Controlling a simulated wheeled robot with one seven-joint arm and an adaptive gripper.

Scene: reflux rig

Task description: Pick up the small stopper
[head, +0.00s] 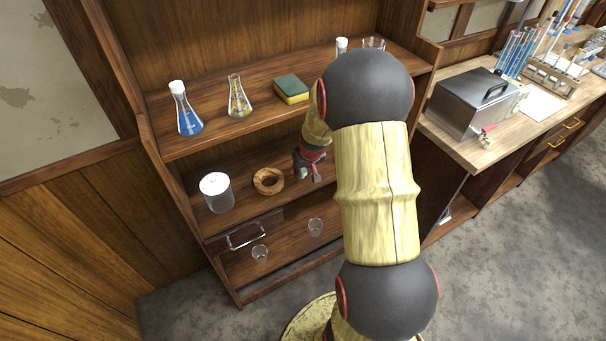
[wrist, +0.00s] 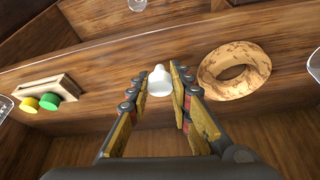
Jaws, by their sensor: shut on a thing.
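The small stopper (wrist: 159,82) is a pale, whitish piece with a narrower top, seen in the wrist view between the fingertips. My gripper (wrist: 160,78) is shut on it, with one finger on each side. In the head view my gripper (head: 310,168) reaches into the middle shelf, just right of the cork ring. I cannot make out the stopper in that view. Whether it touches the shelf or hangs above it is not clear.
A cork ring (head: 268,181) lies close by on the middle shelf (head: 243,196), with a white-lidded jar (head: 217,192) to its left. A small wooden block with yellow and green round ends (wrist: 45,93) is left in the wrist view. Flasks and a sponge (head: 291,88) stand on the shelf above.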

